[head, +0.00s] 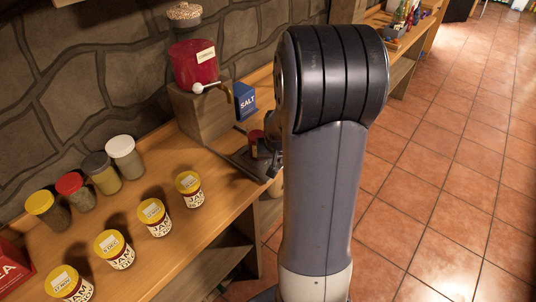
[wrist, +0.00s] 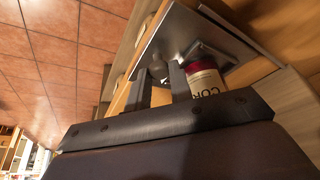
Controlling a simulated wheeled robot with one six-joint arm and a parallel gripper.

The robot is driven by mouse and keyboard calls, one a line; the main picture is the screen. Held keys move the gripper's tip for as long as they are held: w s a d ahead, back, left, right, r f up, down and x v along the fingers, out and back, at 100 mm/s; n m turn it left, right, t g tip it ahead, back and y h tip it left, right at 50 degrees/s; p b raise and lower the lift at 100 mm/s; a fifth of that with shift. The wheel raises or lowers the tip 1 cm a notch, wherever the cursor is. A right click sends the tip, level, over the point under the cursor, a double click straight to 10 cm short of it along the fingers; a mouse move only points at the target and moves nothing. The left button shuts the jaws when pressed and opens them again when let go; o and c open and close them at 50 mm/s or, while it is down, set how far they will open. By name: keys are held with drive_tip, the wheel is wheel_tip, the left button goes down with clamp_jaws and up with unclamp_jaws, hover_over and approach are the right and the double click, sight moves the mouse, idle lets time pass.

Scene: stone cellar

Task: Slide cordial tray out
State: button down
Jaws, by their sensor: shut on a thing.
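The cordial tray (wrist: 177,32) is a flat, grey metal tray on the wooden counter. In the head view its dark edge (head: 238,163) shows below the salt box, partly hidden by my arm. A jar with a dark red top and a label reading "COR" (wrist: 207,83) stands on the tray; in the head view the jar (head: 256,138) is half hidden. My gripper (wrist: 160,80) is at the tray's front side, its two fingers shut on a small rounded grey knob (wrist: 158,69). In the head view my gripper (head: 272,160) is mostly hidden behind my arm.
A red dispenser (head: 193,65) with a white tap stands on a wooden block behind the tray. A blue salt box (head: 244,101) is beside it. Several yellow-lidded jam jars (head: 154,217) stand to the left. Tiled floor (head: 440,170) lies clear at right.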

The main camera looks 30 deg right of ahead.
drive_tip(key=shift+w, duration=0.15)
drive_tip(key=c, duration=1.3)
unclamp_jaws()
drive_tip(key=shift+r, duration=0.1)
drive_tip(key=v, duration=1)
drive_tip(key=shift+a+r+p, duration=0.1)
drive_tip(key=shift+r+p, duration=0.2)
drive_tip(key=shift+f, duration=0.1)
drive_tip(key=x, duration=1)
drive_tip(key=shift+f+b, duration=0.2)
drive_tip(key=shift+b, duration=0.1)
drive_tip(key=shift+f, duration=0.15)
drive_tip(key=shift+w+a, duration=0.1)
drive_tip(key=shift+w, duration=0.35)
